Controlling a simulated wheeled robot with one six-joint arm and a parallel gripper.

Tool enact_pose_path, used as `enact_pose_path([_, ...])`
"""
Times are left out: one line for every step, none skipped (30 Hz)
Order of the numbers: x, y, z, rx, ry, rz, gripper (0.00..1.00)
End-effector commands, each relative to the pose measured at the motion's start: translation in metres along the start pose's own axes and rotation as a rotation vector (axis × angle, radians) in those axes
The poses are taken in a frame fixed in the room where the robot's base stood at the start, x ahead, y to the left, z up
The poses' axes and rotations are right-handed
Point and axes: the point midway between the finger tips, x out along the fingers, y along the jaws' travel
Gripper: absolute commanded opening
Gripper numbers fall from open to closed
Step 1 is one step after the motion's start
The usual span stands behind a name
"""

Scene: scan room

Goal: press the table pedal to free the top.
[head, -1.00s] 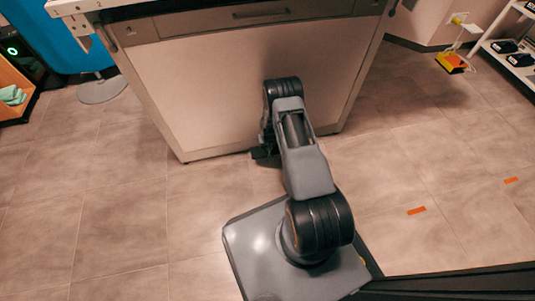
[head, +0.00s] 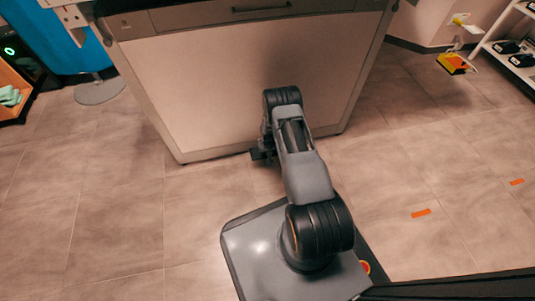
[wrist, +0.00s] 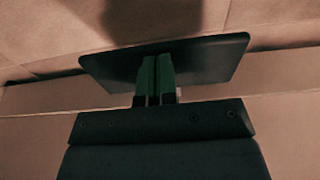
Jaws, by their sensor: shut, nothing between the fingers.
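The table (head: 230,90) is a large cabinet-like unit with a pale front panel, in front of me in the head view. A dark flat plate, which looks like the table pedal (wrist: 212,60), spans the middle of the wrist view. My gripper (wrist: 155,62) is shut and empty, its two greenish fingers side by side and overlapping the plate. I cannot tell whether the fingertips touch it. In the head view my arm reaches down to the base of the table, where the arm mostly hides the pedal and gripper.
Tiled floor is open to the left and right of the table. Orange floor marks (head: 421,213) lie at the right. A white shelf (head: 510,50) stands at the far right, a wooden shelf (head: 14,85) at the far left, and a round stand base (head: 100,90) near it.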

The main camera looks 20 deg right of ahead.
Motion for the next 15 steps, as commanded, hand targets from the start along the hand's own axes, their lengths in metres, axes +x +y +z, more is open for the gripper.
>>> enact_pose_path([0.008,0.000,0.001,0.000,0.000,0.000,0.00])
enact_pose_path([0.011,0.000,0.001,0.000,0.000,0.000,0.00])
enact_pose_path([0.016,0.000,0.002,0.000,0.000,0.000,0.00])
enact_pose_path([0.019,0.000,0.002,0.000,0.000,0.000,0.00])
enact_pose_path([0.023,0.000,0.002,0.000,0.000,0.000,0.00])
enact_pose_path([0.024,0.000,0.003,0.000,-0.001,0.000,0.00])
enact_pose_path([0.026,0.000,0.003,0.000,0.000,0.000,0.00])
enact_pose_path([0.027,0.000,0.002,0.000,0.002,0.000,0.00])
enact_pose_path([0.026,0.000,0.002,0.000,0.002,0.000,0.00])
enact_pose_path([0.025,0.000,0.002,0.000,0.002,0.000,0.00])
enact_pose_path([0.025,0.000,0.002,0.000,0.002,0.000,0.00])
enact_pose_path([0.025,0.000,0.002,0.000,0.002,0.000,0.00])
enact_pose_path([0.025,0.000,0.002,0.000,0.003,0.000,0.00])
enact_pose_path([0.025,0.000,0.003,0.000,0.003,0.000,0.00])
enact_pose_path([0.023,0.000,0.004,0.000,0.002,0.000,0.00])
